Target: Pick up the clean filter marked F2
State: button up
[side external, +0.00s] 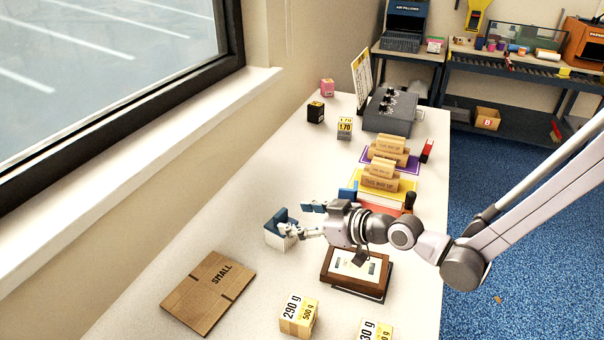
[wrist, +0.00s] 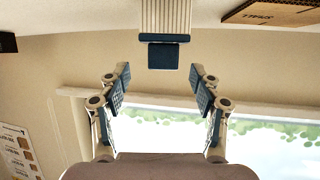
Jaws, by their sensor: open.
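A white pleated block with a dark blue tab (side external: 273,239) stands on the table beside my gripper; it looks like a filter. In the wrist view, this block (wrist: 165,17) is at the top centre, with its blue tab toward the middle. No F2 mark is readable on it. My gripper (side external: 299,218) reaches out level, low over the table, close to the block. Its fingers partly cover the block in the side view. In the wrist view, my gripper (wrist: 160,78) is open, with an empty gap between its blue-padded fingers. The tab lies in line with that gap, seemingly just beyond the fingertips.
A flat SMALL carton (side external: 210,290) lies front left. A brown-framed device (side external: 329,276) sits under my arm. Weight-marked boxes (side external: 299,316) stand in front. Behind are stacked wooden blocks (side external: 381,178) and a grey machine (side external: 391,115). The window wall (side external: 190,200) borders the table.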

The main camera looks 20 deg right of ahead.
aim_at(283, 216)
jog(key=shift+a+x, duration=0.2)
jog(key=shift+x, duration=2.55)
jog(key=shift+s+r, duration=0.1)
jog(key=c, duration=1.3)
